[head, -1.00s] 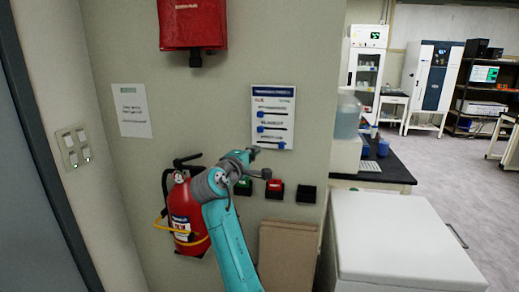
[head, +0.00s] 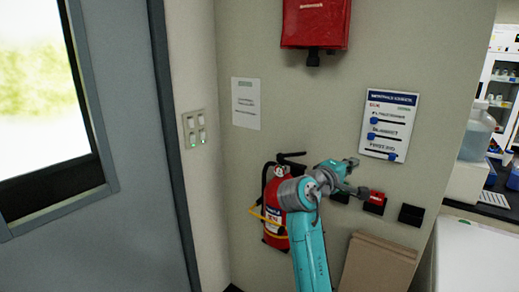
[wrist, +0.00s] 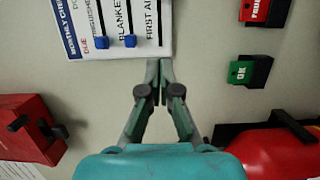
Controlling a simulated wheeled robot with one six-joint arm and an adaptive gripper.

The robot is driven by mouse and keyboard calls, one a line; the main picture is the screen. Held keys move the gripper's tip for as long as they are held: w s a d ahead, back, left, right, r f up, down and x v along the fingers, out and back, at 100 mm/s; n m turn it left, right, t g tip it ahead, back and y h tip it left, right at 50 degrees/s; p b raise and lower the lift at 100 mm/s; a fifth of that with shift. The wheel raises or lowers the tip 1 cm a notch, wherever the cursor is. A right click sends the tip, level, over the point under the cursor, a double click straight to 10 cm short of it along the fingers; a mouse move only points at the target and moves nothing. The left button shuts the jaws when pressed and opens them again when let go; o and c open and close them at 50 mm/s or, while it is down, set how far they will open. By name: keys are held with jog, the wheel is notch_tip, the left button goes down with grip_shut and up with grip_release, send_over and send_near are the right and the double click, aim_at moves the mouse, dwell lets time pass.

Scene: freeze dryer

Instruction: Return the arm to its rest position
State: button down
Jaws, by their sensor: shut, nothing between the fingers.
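My teal arm (head: 311,250) rises from the bottom of the head view, in front of the wall and partly over the red fire extinguisher (head: 275,205). My gripper (head: 363,191) is held out to the right, near the red tag holder (head: 375,200) in the picture. In the wrist view my gripper (wrist: 158,82) is shut, its fingertips together with nothing between them. The fingertips appear in front of the wall just below the checklist board (wrist: 115,25). I cannot tell how far they are from the wall.
A red box (head: 315,22) hangs high on the wall. A paper notice (head: 246,104), a switch panel (head: 195,130) and a black holder (head: 411,215) are also there. A grey door (head: 130,215) stands at left. A brown board (head: 378,265) leans below; a white surface (head: 465,255) is at right.

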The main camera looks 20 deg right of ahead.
jog(key=s+a+f+n+t+y, duration=0.1)
jog(key=s+a+f+t+y, duration=0.2)
jog(key=f, duration=0.7)
jog(key=s+a+f+n+t+y, duration=0.1)
jog(key=s+a+f+n+y, duration=0.2)
jog(key=f, duration=0.6)
jog(key=s+a+f+t+y, duration=0.15)
jog(key=a+f, duration=0.35)
jog(key=f, duration=0.5)
jog(key=s+a+f+t+y, duration=0.25)
jog(key=s+a+f, duration=0.25)
jog(key=s+f, duration=0.4)
jog(key=s+a+f+m+y, duration=0.1)
jog(key=s+a+m+y, duration=0.2)
jog(key=s, duration=0.7)
jog(key=s+a+f+y, duration=0.2)
jog(key=s+a, duration=0.2)
jog(key=s, duration=0.6)
jog(key=s+a+r+m, duration=0.1)
jog(key=s+r+m, duration=0.2)
jog(key=s, duration=0.5)
jog(key=s+a+r+m+y, duration=0.1)
jog(key=s+r+m, duration=0.1)
jog(key=s+r, duration=0.3)
jog(key=s, duration=0.3)
jog(key=shift+s+a+m+g, duration=0.15)
jog(key=shift+s+m+g, duration=0.15)
jog(key=shift+m, duration=0.1)
